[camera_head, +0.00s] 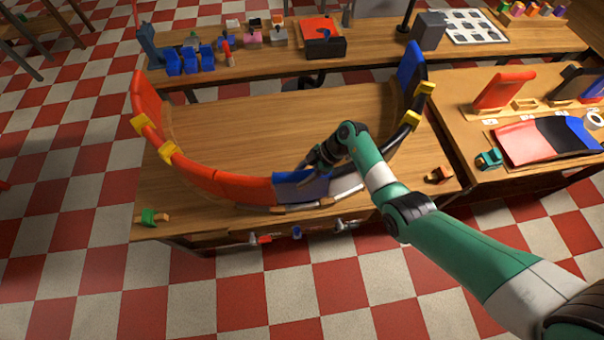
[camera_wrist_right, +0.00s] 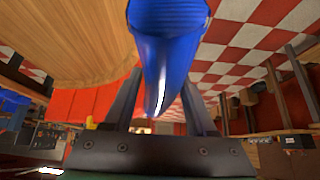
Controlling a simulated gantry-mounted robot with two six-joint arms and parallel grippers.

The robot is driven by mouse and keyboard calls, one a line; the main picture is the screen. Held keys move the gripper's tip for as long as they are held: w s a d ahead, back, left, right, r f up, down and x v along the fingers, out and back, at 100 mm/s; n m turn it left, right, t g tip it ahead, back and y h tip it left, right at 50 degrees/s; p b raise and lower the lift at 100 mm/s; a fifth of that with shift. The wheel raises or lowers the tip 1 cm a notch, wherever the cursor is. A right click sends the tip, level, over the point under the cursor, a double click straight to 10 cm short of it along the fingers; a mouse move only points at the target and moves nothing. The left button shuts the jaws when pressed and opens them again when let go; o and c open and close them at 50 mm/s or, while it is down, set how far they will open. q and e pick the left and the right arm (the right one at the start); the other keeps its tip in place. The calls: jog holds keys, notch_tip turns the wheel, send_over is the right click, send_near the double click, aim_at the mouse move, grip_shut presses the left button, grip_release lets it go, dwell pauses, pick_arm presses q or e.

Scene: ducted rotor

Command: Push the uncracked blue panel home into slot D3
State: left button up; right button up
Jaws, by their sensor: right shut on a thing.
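A blue panel (camera_head: 301,184) sits in the near side of the big duct ring, just right of the red panels (camera_head: 230,187). My right gripper (camera_head: 318,172) is shut on this blue panel, and its fingers reach it from the right. In the right wrist view the blue panel (camera_wrist_right: 168,60) stands between the two fingers (camera_wrist_right: 162,105). The panel's lower edge and the slot under it are too small to make out. I cannot read a slot label or see a crack. My left gripper is not in view.
Another blue panel (camera_head: 410,68) stands at the ring's far right. Yellow clamps (camera_head: 412,117) grip the ring's sides. A side table (camera_head: 460,95) on the right holds spare panels (camera_head: 548,140). The wooden table inside the ring (camera_head: 280,120) is clear.

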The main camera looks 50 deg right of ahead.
jog(key=shift+f+b, duration=0.85)
jog(key=shift+f, duration=0.55)
jog(key=o, duration=1.4)
jog(key=shift+f, duration=0.1)
jog(key=shift+s+d+r, duration=0.15)
jog(key=shift+d+r, duration=0.05)
jog(key=shift+r, duration=0.25)
jog(key=p+v, duration=0.3)
jog(key=v, duration=0.7)
jog(key=shift+s+d+r, duration=0.1)
jog(key=shift+d+r, duration=0.15)
jog(key=shift+r, duration=0.05)
jog(key=shift+a, duration=0.1)
